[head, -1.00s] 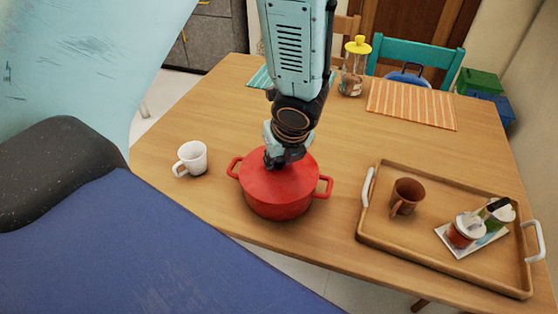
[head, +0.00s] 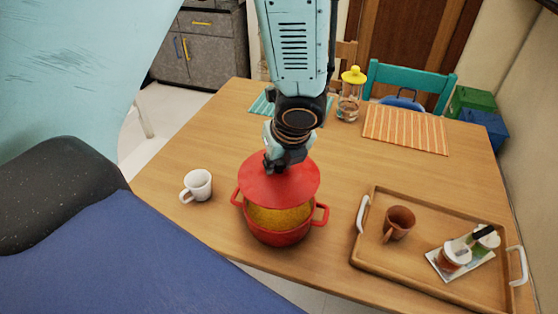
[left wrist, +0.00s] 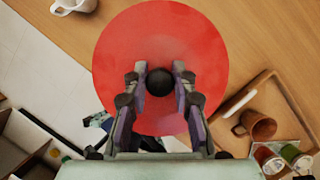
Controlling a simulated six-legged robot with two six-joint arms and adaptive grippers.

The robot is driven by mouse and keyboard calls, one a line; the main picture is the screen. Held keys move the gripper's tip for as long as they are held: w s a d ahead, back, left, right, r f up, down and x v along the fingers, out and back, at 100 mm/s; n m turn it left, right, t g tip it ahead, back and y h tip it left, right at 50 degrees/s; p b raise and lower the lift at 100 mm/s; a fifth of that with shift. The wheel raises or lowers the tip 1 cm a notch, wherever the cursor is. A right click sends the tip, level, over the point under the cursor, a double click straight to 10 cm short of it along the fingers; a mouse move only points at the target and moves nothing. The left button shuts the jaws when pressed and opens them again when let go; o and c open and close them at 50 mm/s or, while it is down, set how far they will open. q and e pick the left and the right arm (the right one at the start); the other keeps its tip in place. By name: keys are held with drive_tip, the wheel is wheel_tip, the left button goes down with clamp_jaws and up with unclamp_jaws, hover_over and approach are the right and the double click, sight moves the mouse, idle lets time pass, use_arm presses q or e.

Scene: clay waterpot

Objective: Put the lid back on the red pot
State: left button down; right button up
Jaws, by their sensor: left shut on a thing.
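The red pot (head: 278,237) stands on the wooden table near its front edge, with a handle on each side. Yellowish contents show inside it. The red lid (head: 280,186) hangs above the pot, apart from its front rim and over its back part. My left gripper (head: 283,165) is shut on the lid's knob from above. In the left wrist view the fingers close around the black knob (left wrist: 159,82) at the middle of the round lid (left wrist: 200,60). The lid hides the pot in that view. My right gripper is not in view.
A white mug (head: 198,185) stands left of the pot. A wooden tray (head: 372,262) with a brown mug (head: 399,221) and jars (head: 455,257) is to the right. A yellow-capped jar (head: 350,95) and an orange striped mat (head: 405,130) are at the back.

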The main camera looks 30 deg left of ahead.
sight(280, 176)
use_arm(q)
drive_tip(key=shift+f+b, duration=0.8)
drive_tip(key=shift+f, duration=0.55)
wheel_tip(280, 176, down, 2)
drive_tip(key=b, duration=0.2)
drive_tip(key=shift+f+b, duration=0.25)
drive_tip(key=shift+b, duration=0.05)
wheel_tip(280, 176, down, 3)
drive_tip(key=b, duration=0.3)
drive_tip(key=shift+f, duration=0.2)
idle(1.0)
drive_tip(key=c, duration=1)
unclamp_jaws()
drive_tip(key=shift+o, duration=0.3)
